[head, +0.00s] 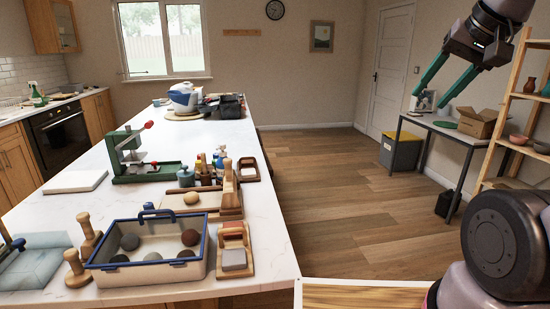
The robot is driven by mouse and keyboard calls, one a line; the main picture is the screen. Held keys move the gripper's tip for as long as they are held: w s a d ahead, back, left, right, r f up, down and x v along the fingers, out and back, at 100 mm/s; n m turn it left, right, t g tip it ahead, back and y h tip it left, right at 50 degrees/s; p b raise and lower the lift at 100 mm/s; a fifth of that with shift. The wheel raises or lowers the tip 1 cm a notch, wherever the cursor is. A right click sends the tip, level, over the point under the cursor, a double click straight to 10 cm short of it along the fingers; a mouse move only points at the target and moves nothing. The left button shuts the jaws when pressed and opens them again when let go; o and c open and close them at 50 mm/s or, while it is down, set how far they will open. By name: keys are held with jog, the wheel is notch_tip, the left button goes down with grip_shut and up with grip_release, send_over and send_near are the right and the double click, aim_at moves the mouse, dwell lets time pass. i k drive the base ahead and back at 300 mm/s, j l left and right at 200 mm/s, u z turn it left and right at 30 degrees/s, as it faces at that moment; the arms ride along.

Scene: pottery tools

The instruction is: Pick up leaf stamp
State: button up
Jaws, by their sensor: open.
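Two turned wooden knob-handled pieces that look like stamps stand on the left front of the white counter. One wooden stamp (77,268) is nearer, and another wooden stamp (88,232) is just behind it. Their undersides are hidden, so I cannot tell which, if either, bears a leaf. My gripper (430,98) is at the upper right, with its two green fingers apart and nothing between them. It is in the air over the floor side of the room, far from the counter and the stamps.
A blue-rimmed tray (150,278) holding several round lumps stands right beside the stamps. A wooden piece with a grey pad (234,260) lies right of it. A green press (128,158) stands farther back. Shelves (510,115) and a side table (440,128) are near my arm.

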aim_at(198, 164)
jog(key=i+l+z, duration=0.25)
jog(key=l+z, duration=0.2)
jog(key=i+l+z, duration=0.25)
jog(key=z, duration=0.25)
jog(key=i+l+u, duration=0.1)
jog(key=i+u, duration=0.2)
jog(key=i+l+u, duration=0.15)
jog(key=i+u, duration=0.35)
jog(key=u, duration=0.25)
jog(key=i+u, duration=0.25)
jog(key=u, duration=0.15)
jog(key=i+u, duration=0.2)
jog(key=u, duration=0.25)
jog(key=i+l+u, duration=0.2)
jog(key=u, duration=0.2)
jog(key=i+l+u, duration=0.1)
jog(key=u, duration=0.3)
jog(key=i+l+u, duration=0.15)
jog(key=u, duration=0.3)
jog(key=i+l+u, duration=0.25)
jog(key=u, duration=0.15)
jog(key=i+l+u, duration=0.1)
jog(key=l+u, duration=0.15)
jog(key=u, duration=0.15)
jog(key=i+l+u, duration=0.1)
jog(key=l+u, duration=0.3)
jog(key=j, duration=0.1)
